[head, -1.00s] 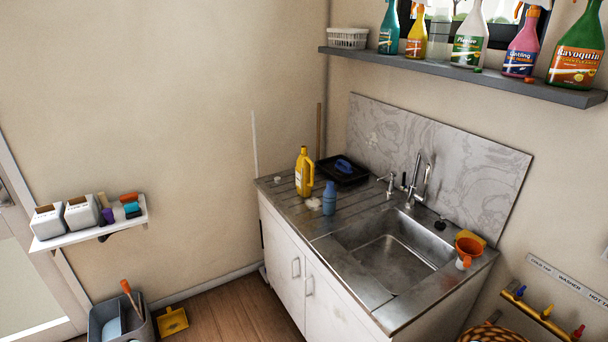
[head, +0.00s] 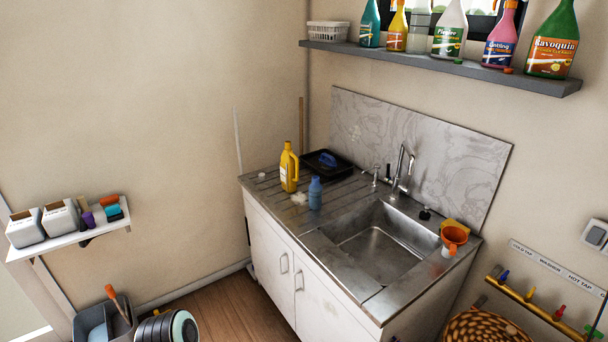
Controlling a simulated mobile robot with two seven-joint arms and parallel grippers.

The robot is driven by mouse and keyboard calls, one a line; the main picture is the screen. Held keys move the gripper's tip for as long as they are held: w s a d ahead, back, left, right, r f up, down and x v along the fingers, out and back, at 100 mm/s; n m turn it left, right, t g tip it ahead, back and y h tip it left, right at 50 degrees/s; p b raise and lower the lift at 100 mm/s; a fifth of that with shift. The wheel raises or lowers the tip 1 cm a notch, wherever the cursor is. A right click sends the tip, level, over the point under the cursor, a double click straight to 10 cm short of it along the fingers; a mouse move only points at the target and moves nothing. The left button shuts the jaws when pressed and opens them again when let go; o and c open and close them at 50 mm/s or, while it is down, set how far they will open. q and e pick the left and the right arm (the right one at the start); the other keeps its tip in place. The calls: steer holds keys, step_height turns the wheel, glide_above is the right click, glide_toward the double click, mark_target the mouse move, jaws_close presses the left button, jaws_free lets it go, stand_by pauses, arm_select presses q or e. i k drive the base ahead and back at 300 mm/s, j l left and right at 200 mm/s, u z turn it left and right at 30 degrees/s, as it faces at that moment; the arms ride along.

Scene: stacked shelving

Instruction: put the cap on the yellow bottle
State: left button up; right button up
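A yellow bottle (head: 289,172) with a handle stands upright at the back left of the metal sink counter (head: 340,268). Its neck is too small to tell whether it is open. A second yellow bottle (head: 397,32) stands on the upper wall shelf, its top cut off by the picture edge. A small green cap-like piece (head: 457,61) and a small orange-red one (head: 508,70) lie at that shelf's front edge. I cannot tell which cap belongs to the yellow bottle. Neither of my grippers is in view.
A blue bottle (head: 315,194), a whitish lump (head: 299,198) and a black tray (head: 343,172) are near the yellow bottle. The sink (head: 378,245) and tap (head: 402,170) are to the right. Several spray bottles crowd the upper shelf (head: 420,64). A low shelf (head: 70,240) holds containers.

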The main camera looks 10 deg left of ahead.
mark_target(290, 162)
steer(key=i+j+z, duration=0.15)
steer(key=z, duration=0.15)
steer(key=i+j+z, duration=0.1)
steer(key=j+z, duration=0.55)
steer(key=i+j+z, duration=0.2)
steer(key=j, duration=0.35)
steer(key=j+z, duration=0.15)
steer(key=j, duration=0.45)
steer(key=j+z, duration=0.1)
steer(key=j, duration=2.05)
steer(key=i, duration=0.05)
